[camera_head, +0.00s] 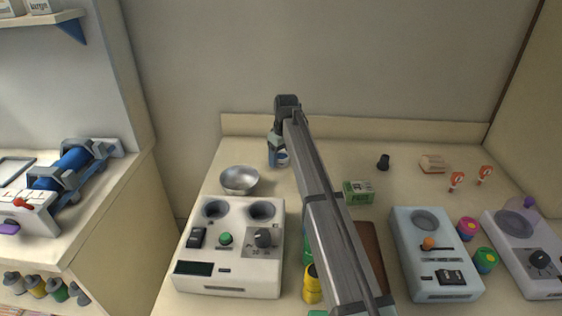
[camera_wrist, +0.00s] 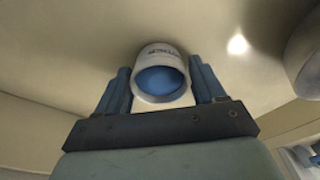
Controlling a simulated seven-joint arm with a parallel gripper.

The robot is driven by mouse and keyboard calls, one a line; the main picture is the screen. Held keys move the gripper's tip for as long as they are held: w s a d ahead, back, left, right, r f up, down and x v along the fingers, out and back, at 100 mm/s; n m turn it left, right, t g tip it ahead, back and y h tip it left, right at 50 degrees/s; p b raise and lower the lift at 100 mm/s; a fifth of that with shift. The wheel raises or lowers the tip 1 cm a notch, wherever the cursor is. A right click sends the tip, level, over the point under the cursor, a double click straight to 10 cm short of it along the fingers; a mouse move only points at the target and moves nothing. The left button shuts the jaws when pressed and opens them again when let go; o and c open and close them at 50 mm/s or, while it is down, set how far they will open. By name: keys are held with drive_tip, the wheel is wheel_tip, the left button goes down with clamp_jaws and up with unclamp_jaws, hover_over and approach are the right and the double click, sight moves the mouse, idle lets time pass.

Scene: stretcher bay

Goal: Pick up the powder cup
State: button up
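The powder cup (camera_wrist: 160,75) is a small white cup with dark lettering on its side and a blue inside. In the wrist view it sits between the two blue fingers of my gripper (camera_wrist: 161,88), which stand wide apart, one on each side. The cup's edges line up closely with the fingers, and I cannot tell whether they touch it. In the head view the cup (camera_head: 281,159) shows white and blue at the back of the bench, just below my gripper (camera_head: 273,152). My arm hides part of the bench in front of it.
A metal bowl (camera_head: 239,180) is left of the cup. A white console (camera_head: 230,250) stands in front, and a green box (camera_head: 358,192) lies right of my arm. A grey device (camera_head: 436,255), several coloured jars and another machine (camera_head: 530,250) are farther right. A wall (camera_head: 350,60) stands behind.

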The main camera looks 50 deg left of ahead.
drive_tip(key=c, duration=0.7)
